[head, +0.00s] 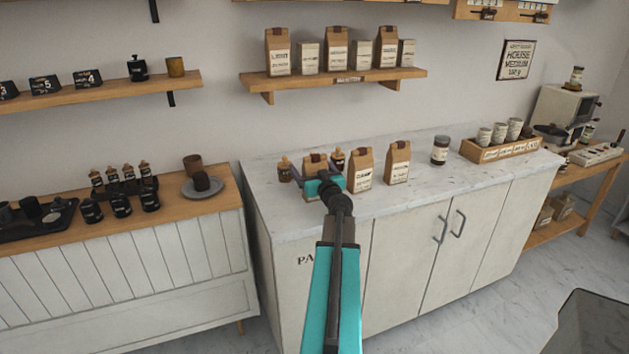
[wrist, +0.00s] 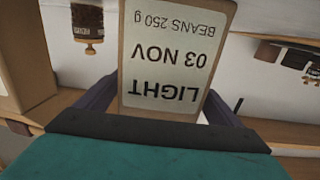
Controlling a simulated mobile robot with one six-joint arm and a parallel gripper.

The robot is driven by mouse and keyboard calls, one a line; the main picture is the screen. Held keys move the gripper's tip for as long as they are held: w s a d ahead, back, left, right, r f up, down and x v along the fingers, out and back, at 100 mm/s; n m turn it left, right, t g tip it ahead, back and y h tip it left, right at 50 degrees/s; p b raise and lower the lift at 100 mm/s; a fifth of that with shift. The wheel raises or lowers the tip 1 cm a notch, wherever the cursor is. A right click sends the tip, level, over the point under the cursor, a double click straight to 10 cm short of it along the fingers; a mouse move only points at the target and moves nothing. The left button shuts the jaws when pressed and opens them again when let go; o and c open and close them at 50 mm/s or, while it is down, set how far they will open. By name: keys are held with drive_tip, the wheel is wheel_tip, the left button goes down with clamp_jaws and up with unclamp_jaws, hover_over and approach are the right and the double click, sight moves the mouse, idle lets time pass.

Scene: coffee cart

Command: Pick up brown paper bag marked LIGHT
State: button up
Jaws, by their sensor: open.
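The brown paper bag in the wrist view has a pale label (wrist: 168,60) reading LIGHT, 03 NOV, BEANS 250 g, seen upside down. In the head view this bag (head: 314,161) stands at the left end of the white counter, partly hidden behind my gripper (head: 325,183). My gripper is open, with one dark finger on each side of the bag in the wrist view (wrist: 163,88). I cannot tell whether the fingers touch it. Another brown bag (head: 278,50), whose label also seems to read LIGHT, stands on the wall shelf.
Two more brown bags (head: 360,171) (head: 397,164) stand to the right on the counter (head: 430,185). Small cork-topped jars (head: 284,171) (head: 338,158) stand close beside the bag. A dark jar (head: 440,150) and a wooden box of cups (head: 475,154) are farther right. The wall shelf (head: 345,78) is above.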

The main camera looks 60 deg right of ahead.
sight(309, 165)
drive_tip(key=shift+c, duration=0.5)
drive_tip(key=c, duration=1.3)
drive_tip(key=shift+o, duration=0.2)
drive_tip(key=shift+r, duration=0.1)
drive_tip(key=shift+r+b, duration=0.5)
drive_tip(key=shift+r, duration=1.25)
drive_tip(key=s+a, duration=0.1)
drive_tip(key=a, duration=0.1)
drive_tip(key=s+a+b, duration=0.1)
drive_tip(key=s+a, duration=0.1)
drive_tip(key=s+a+b, duration=0.1)
drive_tip(key=a, duration=0.2)
drive_tip(key=shift+s+r, duration=0.2)
drive_tip(key=shift+s, duration=0.15)
drive_tip(key=shift+w+d+b, duration=0.1)
drive_tip(key=shift+b, duration=0.5)
drive_tip(key=shift+f+b, duration=0.1)
drive_tip(key=shift+b, duration=0.65)
drive_tip(key=a+b, duration=0.1)
drive_tip(key=b, duration=0.2)
drive_tip(key=shift+s, duration=0.25)
